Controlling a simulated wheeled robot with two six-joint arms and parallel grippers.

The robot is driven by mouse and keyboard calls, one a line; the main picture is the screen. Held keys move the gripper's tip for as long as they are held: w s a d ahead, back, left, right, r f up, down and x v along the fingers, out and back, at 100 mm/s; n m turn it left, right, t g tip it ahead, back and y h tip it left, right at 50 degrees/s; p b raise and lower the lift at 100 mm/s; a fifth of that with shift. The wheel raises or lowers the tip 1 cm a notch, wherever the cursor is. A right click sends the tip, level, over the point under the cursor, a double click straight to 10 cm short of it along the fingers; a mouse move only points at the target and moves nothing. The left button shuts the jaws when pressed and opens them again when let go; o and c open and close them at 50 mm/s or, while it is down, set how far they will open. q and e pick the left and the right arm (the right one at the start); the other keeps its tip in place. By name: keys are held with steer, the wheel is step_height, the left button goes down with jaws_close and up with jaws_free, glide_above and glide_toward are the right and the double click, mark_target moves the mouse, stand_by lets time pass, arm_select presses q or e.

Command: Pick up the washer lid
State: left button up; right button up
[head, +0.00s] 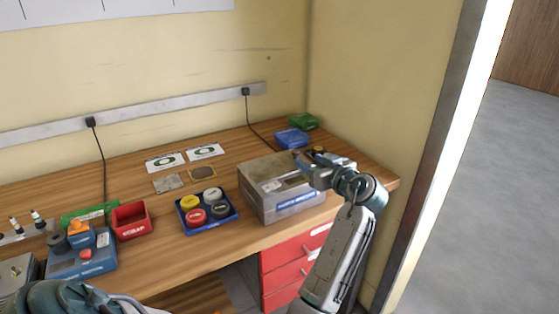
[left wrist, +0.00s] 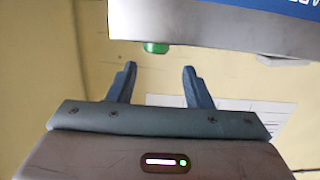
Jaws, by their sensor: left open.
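A blue tray (head: 228,220) on the desk holds several round lids: a yellow lid (head: 190,202), a red lid (head: 196,217) and dark grey ones. Their markings are too small to read, so I cannot tell which is the washer lid. My left gripper (left wrist: 158,75) is open and empty in the left wrist view. In the head view only part of its arm shows at the lower left, and its fingers are out of sight. My right gripper (head: 301,159) is over the grey metal box; its fingers are too small to judge.
The metal box (head: 262,200) stands right of the tray. A red scrap bin (head: 132,232) and a blue fixture (head: 70,266) stand to its left. Blue (head: 291,138) and green (head: 304,120) boxes are at the back right. Bare desk lies before the tray.

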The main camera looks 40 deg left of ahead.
mark_target(298, 153)
arm_select(q)
steer(key=x, duration=0.3)
steer(key=shift+s+a+r+p, duration=0.1)
steer(key=shift+a+r+p, duration=0.05)
steer(key=shift+a+p, duration=0.2)
steer(key=shift+a, duration=0.15)
steer(key=shift+w+p+x, duration=0.2)
steer(key=shift+p+x, duration=0.4)
steer(key=shift+x, duration=0.55)
steer(key=shift+w+p+x, duration=0.15)
steer(key=shift+p+x, duration=0.45)
steer(key=shift+x, duration=0.55)
steer(key=shift+w+a, duration=0.15)
steer(key=shift+w, duration=0.05)
arm_select(e)
steer(key=s+f, duration=0.2)
steer(key=s, duration=0.6)
steer(key=shift+d+f, duration=0.25)
steer(key=shift+d, duration=0.05)
steer(key=shift+w, duration=0.1)
arm_select(q)
jaws_close()
